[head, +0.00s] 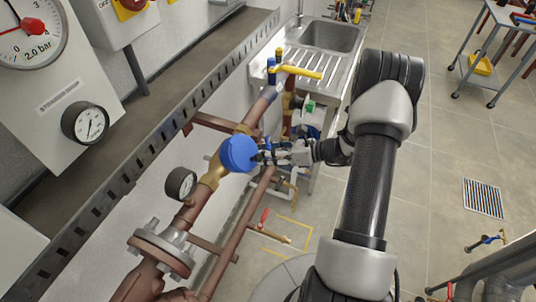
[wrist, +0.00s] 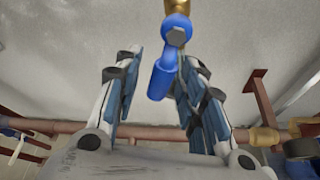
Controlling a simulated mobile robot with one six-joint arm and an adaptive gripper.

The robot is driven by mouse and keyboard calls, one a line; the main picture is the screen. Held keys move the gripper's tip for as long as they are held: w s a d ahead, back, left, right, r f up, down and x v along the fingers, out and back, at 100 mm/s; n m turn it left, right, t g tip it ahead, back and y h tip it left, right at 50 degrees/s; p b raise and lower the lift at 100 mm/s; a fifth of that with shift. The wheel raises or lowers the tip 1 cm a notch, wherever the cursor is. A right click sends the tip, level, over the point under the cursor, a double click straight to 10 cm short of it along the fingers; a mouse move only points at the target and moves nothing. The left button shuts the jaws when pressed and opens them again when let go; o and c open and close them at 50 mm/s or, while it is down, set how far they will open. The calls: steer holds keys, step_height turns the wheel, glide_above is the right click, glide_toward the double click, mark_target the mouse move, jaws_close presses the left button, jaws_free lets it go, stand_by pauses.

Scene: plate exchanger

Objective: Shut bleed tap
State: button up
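A blue lever handle (wrist: 163,76) with a hex nut on its hub shows in the wrist view, hanging from a brass fitting (wrist: 177,6); it looks like the bleed tap. My gripper (wrist: 158,92) is open, with one finger on each side of the lever. A gap shows at the left finger; the right finger is close to the lever, and I cannot tell if it touches. In the head view my gripper (head: 268,155) is beside a round blue part (head: 238,154) on the brass valve body (head: 213,172). The small lever is not clear there.
A copper pipe (wrist: 70,128) crosses low in the wrist view. In the head view a flange (head: 160,247), a small gauge (head: 181,184) and a yellow-handled valve (head: 299,71) lie along the pipework. A sink (head: 330,36) stands behind.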

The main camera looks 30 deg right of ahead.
steer(key=shift+c, duration=0.6)
jaws_close()
